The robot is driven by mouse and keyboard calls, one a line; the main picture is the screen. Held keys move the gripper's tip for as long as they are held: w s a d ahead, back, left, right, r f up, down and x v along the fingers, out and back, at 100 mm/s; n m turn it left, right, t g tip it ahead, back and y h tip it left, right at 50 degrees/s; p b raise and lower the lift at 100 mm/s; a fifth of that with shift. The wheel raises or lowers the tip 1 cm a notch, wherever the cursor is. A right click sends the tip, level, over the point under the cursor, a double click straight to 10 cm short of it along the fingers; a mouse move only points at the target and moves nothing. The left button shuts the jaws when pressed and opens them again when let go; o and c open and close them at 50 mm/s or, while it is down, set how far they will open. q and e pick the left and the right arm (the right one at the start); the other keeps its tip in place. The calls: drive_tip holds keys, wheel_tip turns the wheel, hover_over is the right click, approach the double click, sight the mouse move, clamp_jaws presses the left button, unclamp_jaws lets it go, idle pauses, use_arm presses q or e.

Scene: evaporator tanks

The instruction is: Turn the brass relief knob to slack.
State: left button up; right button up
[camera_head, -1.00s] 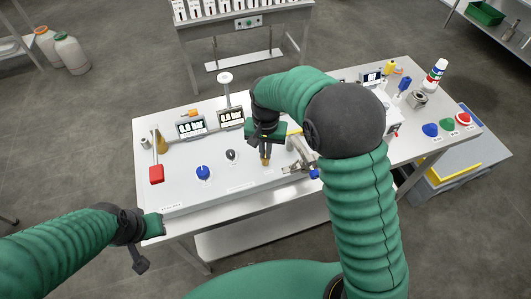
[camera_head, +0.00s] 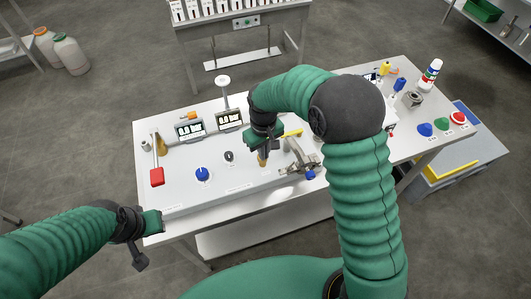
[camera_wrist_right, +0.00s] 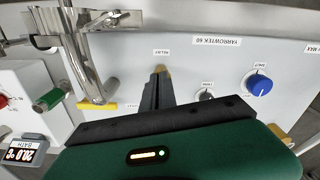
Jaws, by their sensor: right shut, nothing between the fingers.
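The brass relief knob (camera_head: 262,162) is on the light grey panel, partly hidden by my right gripper (camera_head: 264,153). In the right wrist view the brass knob (camera_wrist_right: 160,69) shows as a small tan piece at the tips of my right gripper (camera_wrist_right: 158,77), below a small label. The right fingers are shut with nothing between them. Their tips are at the knob; I cannot tell whether they touch it. The knob's pointer or setting cannot be read. My left gripper (camera_head: 152,223) is at the panel's front left, away from the knob; its fingers are not clear.
A metal valve with a yellow handle (camera_wrist_right: 97,105) stands close beside the right gripper. A small black knob (camera_head: 229,156), a blue knob (camera_head: 203,174) and a red-ended lever (camera_head: 156,176) are farther left. Two displays (camera_head: 190,129) stand behind. The front panel strip is clear.

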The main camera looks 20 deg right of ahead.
drive_tip(key=shift+o, duration=1.1)
drive_tip(key=shift+w+a+f, duration=0.1)
drive_tip(key=shift+a+f, duration=0.05)
drive_tip(key=shift+f, duration=0.4)
drive_tip(key=o, duration=0.5)
drive_tip(key=shift+r+p, duration=0.4)
drive_tip(key=shift+o, duration=0.8)
drive_tip(key=w+r+p, duration=0.2)
drive_tip(key=shift+w+r+p, duration=0.1)
drive_tip(key=shift+w+p, duration=0.15)
drive_tip(key=shift+p, duration=0.1)
drive_tip(key=r+p, duration=0.1)
drive_tip(key=s+r+p, duration=0.1)
drive_tip(key=r, duration=0.1)
drive_tip(key=shift+a, duration=0.2)
drive_tip(key=shift+s+d+r, duration=0.1)
drive_tip(key=shift+s+r, duration=0.05)
drive_tip(key=shift+r, duration=0.25)
drive_tip(key=shift+d+r+p, duration=0.15)
drive_tip(key=shift+r+p, duration=0.15)
drive_tip(key=shift+p, duration=0.25)
use_arm(q)
wheel_tip(320, 180, up, 15)
drive_tip(key=w+p, duration=0.2)
drive_tip(key=p, duration=0.8)
use_arm(e)
wheel_tip(320, 180, up, 12)
drive_tip(key=shift+w, duration=0.25)
